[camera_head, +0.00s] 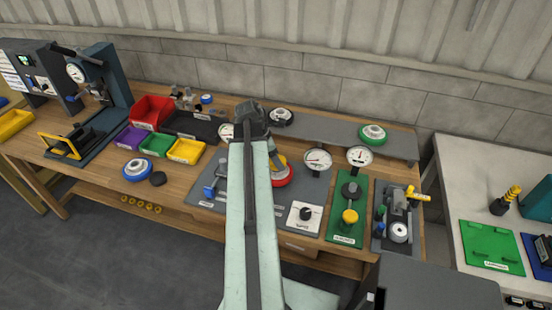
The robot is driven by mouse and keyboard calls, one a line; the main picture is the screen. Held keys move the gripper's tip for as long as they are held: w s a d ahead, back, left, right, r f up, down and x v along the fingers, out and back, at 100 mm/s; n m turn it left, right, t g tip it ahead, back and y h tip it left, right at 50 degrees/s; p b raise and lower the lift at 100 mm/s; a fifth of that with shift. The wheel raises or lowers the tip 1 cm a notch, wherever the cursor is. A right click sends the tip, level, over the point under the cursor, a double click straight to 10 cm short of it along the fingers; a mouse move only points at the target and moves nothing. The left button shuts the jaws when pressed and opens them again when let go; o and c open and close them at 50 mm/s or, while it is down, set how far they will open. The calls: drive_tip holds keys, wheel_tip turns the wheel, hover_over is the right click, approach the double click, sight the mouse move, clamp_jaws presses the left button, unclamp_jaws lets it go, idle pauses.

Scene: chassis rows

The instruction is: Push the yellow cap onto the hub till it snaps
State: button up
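My pale green arm reaches up the middle of the camera view to a dark joint over the workbench. My gripper's fingers are hidden behind the arm, so I cannot see whether they hold anything. Just right of the arm, a round red-rimmed hub (284,179) sits on the grey plate, its left part hidden. A yellow piece (281,160) shows at the hub's upper edge, apparently the yellow cap. I cannot tell whether it is seated, tilted or held.
Gauges (318,159) stand right of the hub, near a raised grey shelf (330,130) bearing a green-rimmed wheel (373,134). Coloured bins (186,150) and a blue-rimmed wheel (137,169) are left. A press (100,85) stands far left. Bare wood shows at the front left.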

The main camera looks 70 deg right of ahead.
drive_tip(key=shift+f+b, duration=1.4)
drive_tip(key=shift+b, duration=0.05)
idle(1.6)
drive_tip(key=o, duration=1.4)
drive_tip(key=p+v, duration=0.7)
drive_tip(key=v, duration=0.1)
drive_tip(key=shift+f, duration=0.1)
